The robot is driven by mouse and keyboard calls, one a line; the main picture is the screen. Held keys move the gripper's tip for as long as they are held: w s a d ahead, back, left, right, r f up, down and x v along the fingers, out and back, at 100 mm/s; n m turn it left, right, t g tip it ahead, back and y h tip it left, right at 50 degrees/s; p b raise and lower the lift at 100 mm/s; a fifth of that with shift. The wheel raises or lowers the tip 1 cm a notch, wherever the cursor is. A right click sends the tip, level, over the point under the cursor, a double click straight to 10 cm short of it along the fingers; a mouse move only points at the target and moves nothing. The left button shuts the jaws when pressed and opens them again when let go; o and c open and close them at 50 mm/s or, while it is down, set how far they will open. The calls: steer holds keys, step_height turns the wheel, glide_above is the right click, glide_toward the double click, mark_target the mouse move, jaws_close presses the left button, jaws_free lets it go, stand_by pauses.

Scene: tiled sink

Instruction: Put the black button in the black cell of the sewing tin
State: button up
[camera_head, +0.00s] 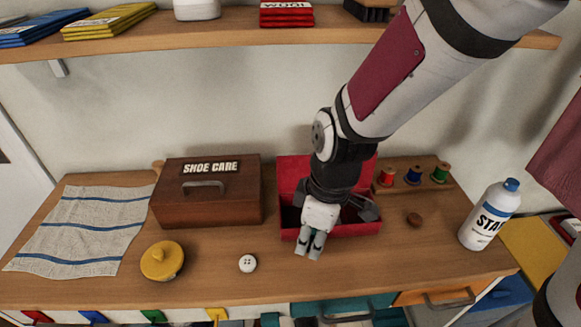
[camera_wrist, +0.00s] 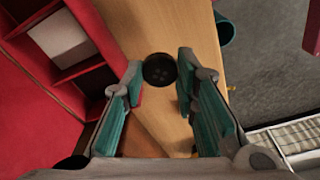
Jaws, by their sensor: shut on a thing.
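The black button (camera_wrist: 159,70) is round with holes and sits between my fingertips in the wrist view. My gripper (camera_head: 308,252) is shut on it, in front of and slightly above the front wall of the sewing tin. The sewing tin (camera_head: 360,229) is an open red box with its lid raised at the back. In the wrist view its red walls and compartments (camera_wrist: 88,75) lie to the left of the button; one cell has a whitish floor or content. My arm hides much of the tin in the head view, and I cannot make out the black cell.
A brown shoe care box (camera_head: 206,205) stands left of the tin. A white button (camera_head: 248,263) and a yellow lidded pot (camera_head: 162,262) lie in front of it. A brown disc (camera_head: 414,220), thread spools (camera_head: 413,176) and a white bottle (camera_head: 488,217) are to the right.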

glide_above(296, 220)
steer(key=shift+s+d+f, duration=0.15)
steer(key=shift+d+f, duration=0.05)
steer(key=shift+f, duration=2.05)
steer(key=shift+f, duration=0.2)
steer(key=o, duration=0.6)
